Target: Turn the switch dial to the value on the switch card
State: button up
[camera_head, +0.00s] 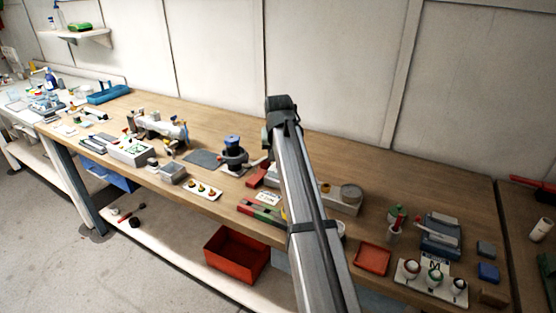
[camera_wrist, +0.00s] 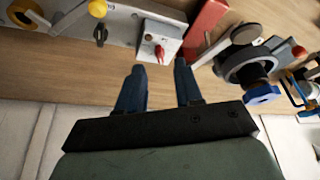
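The red switch dial (camera_wrist: 158,52) sits on a light plate at the end of a long grey panel (camera_wrist: 120,22) in the wrist view. Dark markings on the plate are too small to read. My gripper (camera_wrist: 160,78) is open and empty, its two blue fingers apart, with the dial in line with the gap beyond the fingertips. In the head view my arm hides the dial, and the fingers cannot be made out. A small white card (camera_head: 268,198) lies left of my arm in the head view; I cannot tell whether it is the switch card, and its print is unreadable.
A round dark valve with a blue knob (camera_wrist: 262,93) and a red block (camera_wrist: 205,28) stand right of the dial in the wrist view. A yellow knob (camera_wrist: 97,8) and black lever (camera_wrist: 100,33) are on its left. A red tray (camera_head: 373,259) lies near the bench's front edge.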

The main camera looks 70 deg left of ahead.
jog(key=v, duration=1)
dwell(0.3)
